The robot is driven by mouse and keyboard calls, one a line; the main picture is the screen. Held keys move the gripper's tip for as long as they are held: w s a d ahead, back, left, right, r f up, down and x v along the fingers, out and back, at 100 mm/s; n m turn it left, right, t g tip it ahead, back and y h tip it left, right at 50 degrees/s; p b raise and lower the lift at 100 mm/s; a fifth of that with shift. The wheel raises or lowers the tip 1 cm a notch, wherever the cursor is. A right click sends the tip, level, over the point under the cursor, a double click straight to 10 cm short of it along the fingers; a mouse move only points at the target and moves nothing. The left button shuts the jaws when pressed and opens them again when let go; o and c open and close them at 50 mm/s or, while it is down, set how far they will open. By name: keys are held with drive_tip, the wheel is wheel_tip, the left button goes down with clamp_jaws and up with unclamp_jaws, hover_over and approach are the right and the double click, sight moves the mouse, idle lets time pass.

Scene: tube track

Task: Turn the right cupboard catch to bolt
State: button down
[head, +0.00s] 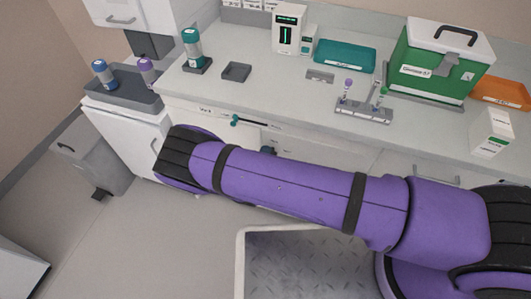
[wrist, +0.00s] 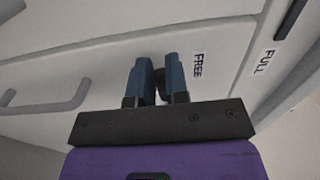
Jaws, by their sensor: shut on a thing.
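In the wrist view my gripper (wrist: 158,62) has its two blue fingers close together at a pale cupboard front (wrist: 110,40). It is shut on a small dark catch (wrist: 160,82), mostly hidden between and behind the fingers. The word FREE (wrist: 197,66) is printed just right of the fingers. A BOLT label is not visible, so I cannot read how far the catch is turned.
A grey bar handle (wrist: 45,100) is at the left of the wrist view, and a FULL label (wrist: 263,61) is at the right. In the head view, the counter (head: 235,95) above holds a green case (head: 430,68), a teal tray (head: 345,56) and a tube rack (head: 363,112). A grey bin (head: 92,158) stands left.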

drive_tip(key=c, duration=1.1)
unclamp_jaws()
drive_tip(key=v, duration=1)
drive_tip(key=shift+s+a, duration=0.15)
drive_tip(key=shift+s, duration=0.25)
